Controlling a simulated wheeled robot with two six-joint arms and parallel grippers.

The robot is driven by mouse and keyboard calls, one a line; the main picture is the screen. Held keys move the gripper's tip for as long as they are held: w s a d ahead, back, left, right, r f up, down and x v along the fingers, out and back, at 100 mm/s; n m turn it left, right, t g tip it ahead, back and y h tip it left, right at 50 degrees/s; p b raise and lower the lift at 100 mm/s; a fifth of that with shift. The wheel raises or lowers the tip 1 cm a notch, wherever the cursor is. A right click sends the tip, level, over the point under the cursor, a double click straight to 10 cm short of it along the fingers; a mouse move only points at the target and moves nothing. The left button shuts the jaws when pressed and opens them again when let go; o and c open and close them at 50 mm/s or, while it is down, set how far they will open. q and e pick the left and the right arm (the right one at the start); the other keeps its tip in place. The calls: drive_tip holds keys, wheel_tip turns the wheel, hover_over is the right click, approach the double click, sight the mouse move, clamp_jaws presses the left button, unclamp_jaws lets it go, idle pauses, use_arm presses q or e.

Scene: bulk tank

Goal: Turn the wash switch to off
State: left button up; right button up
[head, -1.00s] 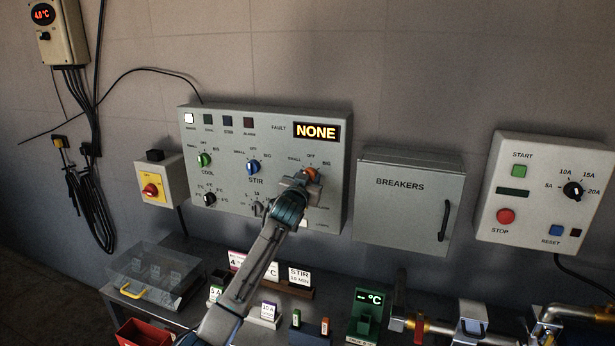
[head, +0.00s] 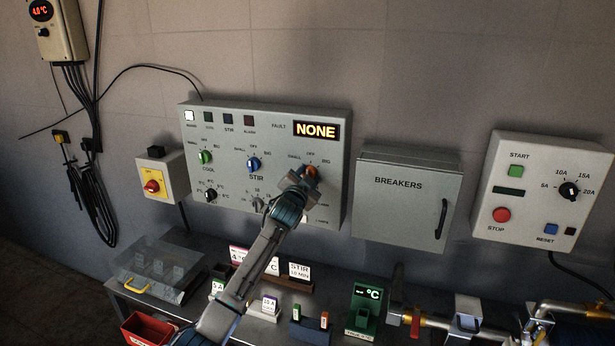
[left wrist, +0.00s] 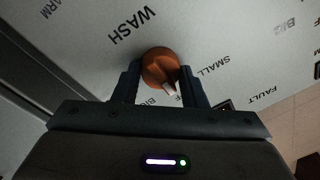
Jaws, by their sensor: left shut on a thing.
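The orange wash switch (head: 312,171) is on the grey control panel, below the fault display; the gripper partly hides it in the head view. In the left wrist view the orange knob (left wrist: 160,66) is between my fingers, beside the printed word WASH. Its white pointer mark aims down and slightly right there, between SMALL and a partly hidden label. The OFF label (head: 311,164) shows above the knob in the head view. My left gripper (head: 309,176) is shut on the knob; it also shows in the left wrist view (left wrist: 157,74). My right gripper is not in view.
The grey panel (head: 220,135) also carries the green cool knob (head: 206,157) and blue stir knob (head: 253,164) left of the gripper. A breaker box (head: 405,215) stands close on the right. Below is a bench with cards, a clear box (head: 160,270) and pipes.

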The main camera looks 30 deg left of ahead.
use_arm(q)
drive_tip(key=o, duration=1)
drive_tip(key=shift+c, duration=0.2)
drive_tip(key=shift+s, duration=0.1)
drive_tip(key=b+v, duration=0.3)
drive_tip(key=v, duration=0.7)
drive_tip(key=shift+s+b, duration=0.25)
drive_tip(key=shift+b, duration=0.15)
drive_tip(key=shift+d, duration=0.1)
